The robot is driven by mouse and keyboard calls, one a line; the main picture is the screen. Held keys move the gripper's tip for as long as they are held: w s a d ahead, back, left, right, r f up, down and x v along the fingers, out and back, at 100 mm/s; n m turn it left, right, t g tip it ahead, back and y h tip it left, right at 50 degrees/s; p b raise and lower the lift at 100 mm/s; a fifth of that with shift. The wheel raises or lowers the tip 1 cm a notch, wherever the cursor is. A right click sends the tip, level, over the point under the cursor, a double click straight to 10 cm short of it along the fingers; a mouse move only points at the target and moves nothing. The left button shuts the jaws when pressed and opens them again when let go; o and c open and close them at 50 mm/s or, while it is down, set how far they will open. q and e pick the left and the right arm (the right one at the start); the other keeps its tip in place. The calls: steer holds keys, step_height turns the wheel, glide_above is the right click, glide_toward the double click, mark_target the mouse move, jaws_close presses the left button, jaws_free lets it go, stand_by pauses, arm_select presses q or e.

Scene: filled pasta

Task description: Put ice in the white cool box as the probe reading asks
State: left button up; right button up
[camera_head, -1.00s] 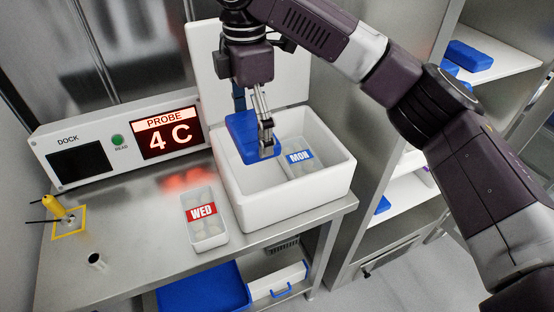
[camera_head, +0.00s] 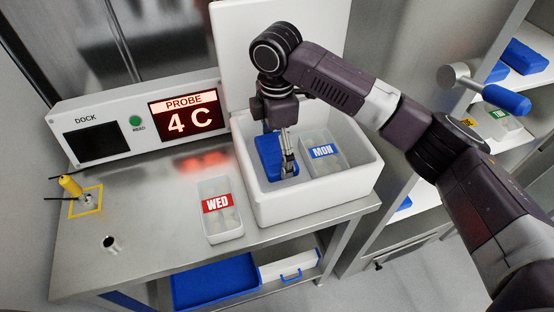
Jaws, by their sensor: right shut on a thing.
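The white cool box (camera_head: 312,207) stands open on the steel bench, its lid (camera_head: 235,50) raised behind it. The probe display (camera_head: 184,121) on the dock reads 4 C. My right gripper (camera_head: 290,168) is shut on a blue ice pack (camera_head: 267,152). It holds the pack upright inside the left part of the box. Whether the pack touches the box floor cannot be told. A clear tub labelled MON (camera_head: 323,152) sits in the box to the right of the pack. More blue packs (camera_head: 525,57) lie on the shelf at right. My left gripper is not in view.
A tub labelled WED (camera_head: 218,205) stands on the bench left of the box. A blue tray (camera_head: 215,281) is below. A blue handle (camera_head: 506,99) juts out at right.

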mark_target(277, 163)
steer(key=shift+s+f, duration=0.1)
steer(key=shift+f, duration=0.4)
step_height(277, 163, down, 3)
steer(key=shift+f+p, duration=0.2)
steer(key=shift+p, duration=0.2)
steer(key=shift+f, duration=0.35)
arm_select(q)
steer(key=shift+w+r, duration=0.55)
arm_select(e)
steer(key=o, duration=1.1)
steer(key=shift+f, duration=0.15)
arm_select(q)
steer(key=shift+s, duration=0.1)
